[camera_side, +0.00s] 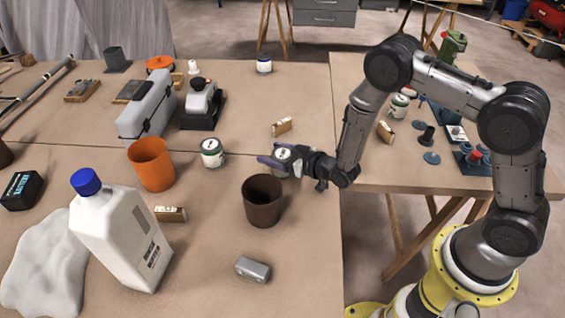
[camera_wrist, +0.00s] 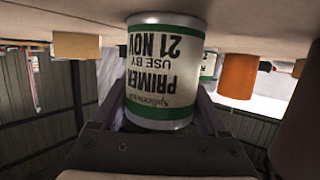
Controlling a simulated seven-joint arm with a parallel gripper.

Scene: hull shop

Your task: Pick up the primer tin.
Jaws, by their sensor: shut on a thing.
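The primer tin (camera_wrist: 165,75) is a white and green can with dark "PRIMER" lettering and a use-by date, upside down in the wrist view. It sits between the two fingers of my gripper (camera_wrist: 160,112), which is shut on it. In the side view my gripper (camera_side: 280,162) reaches in from the right, low over the table, and the tin (camera_side: 283,153) shows only partly between the fingers. I cannot tell whether its base touches the table.
A dark brown cup (camera_side: 263,203) stands just in front of my gripper. A similar tin (camera_side: 212,153) stands to the left, near an orange cup (camera_side: 152,165). A small wooden block (camera_side: 282,126) lies behind. A white jug (camera_side: 120,235) stands front left.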

